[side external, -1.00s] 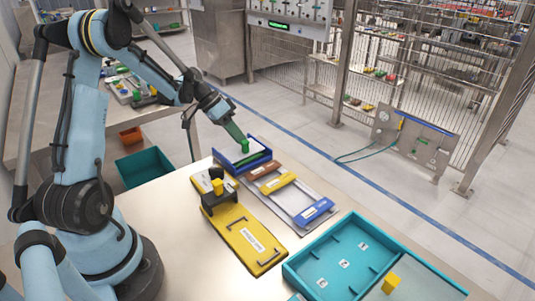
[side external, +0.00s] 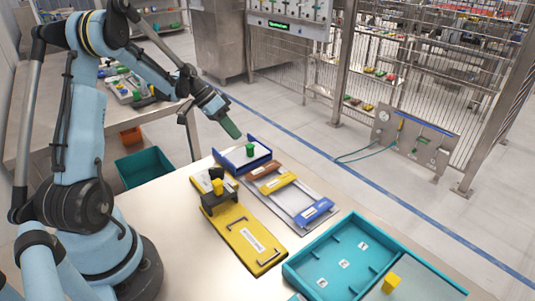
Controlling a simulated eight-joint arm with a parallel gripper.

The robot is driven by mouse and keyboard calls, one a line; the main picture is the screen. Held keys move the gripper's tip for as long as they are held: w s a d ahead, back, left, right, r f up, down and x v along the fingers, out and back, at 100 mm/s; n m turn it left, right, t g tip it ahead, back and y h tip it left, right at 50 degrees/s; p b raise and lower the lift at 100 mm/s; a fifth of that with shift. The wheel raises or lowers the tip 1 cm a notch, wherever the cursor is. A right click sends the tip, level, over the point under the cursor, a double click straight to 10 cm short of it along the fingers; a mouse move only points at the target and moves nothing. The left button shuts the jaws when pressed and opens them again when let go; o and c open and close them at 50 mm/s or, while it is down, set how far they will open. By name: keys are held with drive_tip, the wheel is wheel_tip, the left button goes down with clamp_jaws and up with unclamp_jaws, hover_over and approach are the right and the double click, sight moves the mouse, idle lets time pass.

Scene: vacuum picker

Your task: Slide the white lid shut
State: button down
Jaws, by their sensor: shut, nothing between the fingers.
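A blue-sided box (side external: 266,147) stands at the far end of the bench. The white lid (side external: 236,159) lies across its top between the blue walls, with a small green knob (side external: 251,150) standing on it. No green interior shows beside the lid from this side. My gripper (side external: 232,132) has a green tip and hangs in the air above and to the left of the knob, apart from it. Its fingers look shut, with nothing held. The tip is small in this view.
A yellow plate (side external: 240,238) with a dark bracket and handles lies in front of the box. A grey rail plate with brown, yellow and blue blocks (side external: 315,210) is at its right. A teal tray (side external: 330,262) sits at the lower right. Air above the box is clear.

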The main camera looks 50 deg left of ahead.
drive_tip(key=v, duration=0.9)
drive_tip(key=s+d+t+y, duration=0.1)
drive_tip(key=s+d+y, duration=0.2)
drive_tip(key=d, duration=0.9)
drive_tip(key=s+d+r+n+t+y, duration=0.1)
drive_tip(key=s+d, duration=0.3)
drive_tip(key=d, duration=0.9)
drive_tip(key=shift+d+r+y, duration=0.2)
drive_tip(key=shift+r+y, duration=0.1)
drive_tip(key=shift+y, duration=0.6)
